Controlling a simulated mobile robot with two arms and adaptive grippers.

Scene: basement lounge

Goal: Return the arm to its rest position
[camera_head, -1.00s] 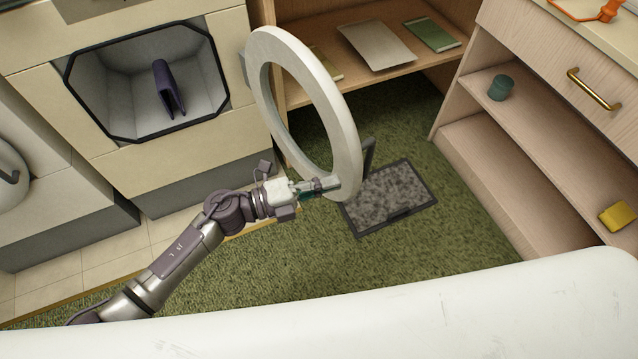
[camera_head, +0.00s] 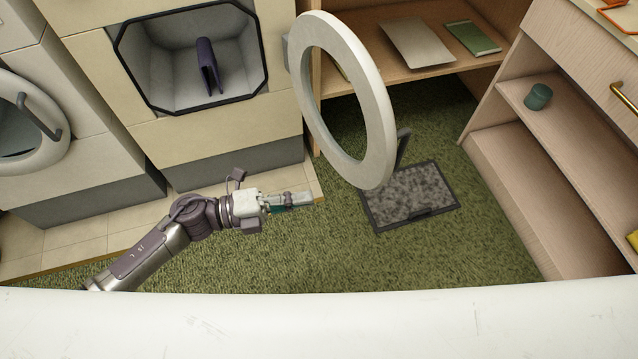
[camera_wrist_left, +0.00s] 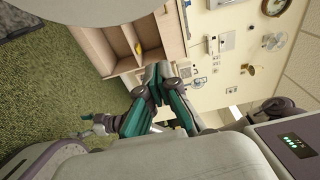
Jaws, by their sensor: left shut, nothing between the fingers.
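My left arm comes in from the lower left in the head view. Its left gripper (camera_head: 302,200) is shut and empty, low over the edge between the tiled strip and the green carpet. The fingers point right, toward the lower part of the open white ring-shaped door (camera_head: 377,120), with a visible gap between them. In the left wrist view the teal and grey fingers (camera_wrist_left: 158,75) meet at their tips with nothing between them. My right gripper does not show in the head view.
A front-loading machine (camera_head: 217,150) stands open, with a folded dark purple item (camera_head: 208,66) inside. Another round-door machine (camera_head: 22,135) is at left. A grey mat (camera_head: 412,197) lies on the carpet (camera_head: 480,235). Wooden shelves (camera_head: 530,175) stand at right. A white surface (camera_head: 320,325) spans the front.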

